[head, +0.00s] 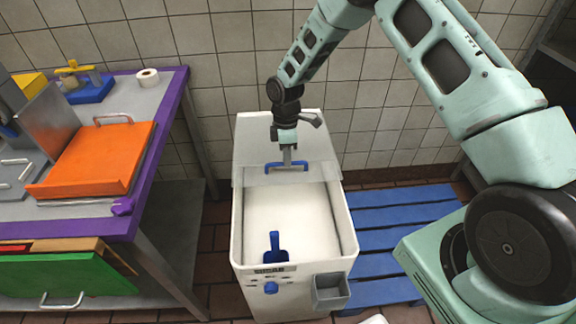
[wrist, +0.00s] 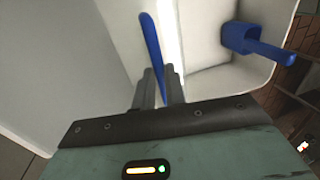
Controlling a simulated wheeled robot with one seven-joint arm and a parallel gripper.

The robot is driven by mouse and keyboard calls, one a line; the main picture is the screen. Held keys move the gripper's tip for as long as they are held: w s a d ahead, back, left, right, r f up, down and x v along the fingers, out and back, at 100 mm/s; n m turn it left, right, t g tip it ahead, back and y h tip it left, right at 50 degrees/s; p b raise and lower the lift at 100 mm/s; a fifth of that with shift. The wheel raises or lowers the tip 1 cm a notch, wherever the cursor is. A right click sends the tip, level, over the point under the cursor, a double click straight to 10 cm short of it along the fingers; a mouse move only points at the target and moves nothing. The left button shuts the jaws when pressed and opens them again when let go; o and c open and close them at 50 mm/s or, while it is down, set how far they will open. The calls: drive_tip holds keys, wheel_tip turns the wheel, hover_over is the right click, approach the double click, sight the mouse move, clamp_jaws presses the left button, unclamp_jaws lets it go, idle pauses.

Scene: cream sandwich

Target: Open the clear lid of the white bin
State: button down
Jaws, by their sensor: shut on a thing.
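The white bin (head: 346,225) stands on the floor in the middle of the head view, its front part uncovered from above. The clear lid (head: 255,178) shows as a greyish see-through panel across the bin's rear half, folded back and tilted up. Its blue handle (head: 304,165) is on the panel's edge. My gripper (head: 287,157) is shut on this handle, pointing down from above. In the wrist view the blue handle (wrist: 152,45) runs between the two fingers (wrist: 161,80). How far the lid's hinge is turned is hard to tell.
A blue scoop (head: 275,242) lies inside the bin; it also shows in the wrist view (wrist: 243,38). A grey holder (head: 330,292) hangs on the bin's front. A purple-edged table (head: 165,120) stands left, a blue pallet (head: 400,216) right, and a tiled wall behind.

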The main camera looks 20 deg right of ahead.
drive_tip(key=shift+w, duration=0.15)
drive_tip(key=c, duration=1.5)
unclamp_jaws()
drive_tip(key=shift+o, duration=0.2)
drive_tip(key=shift+r, duration=0.1)
drive_tip(key=w+d+r+b, duration=0.1)
drive_tip(key=w+r, duration=0.2)
drive_tip(key=r, duration=1.4)
drive_tip(key=shift+b, duration=0.35)
drive_tip(key=shift+w, duration=0.1)
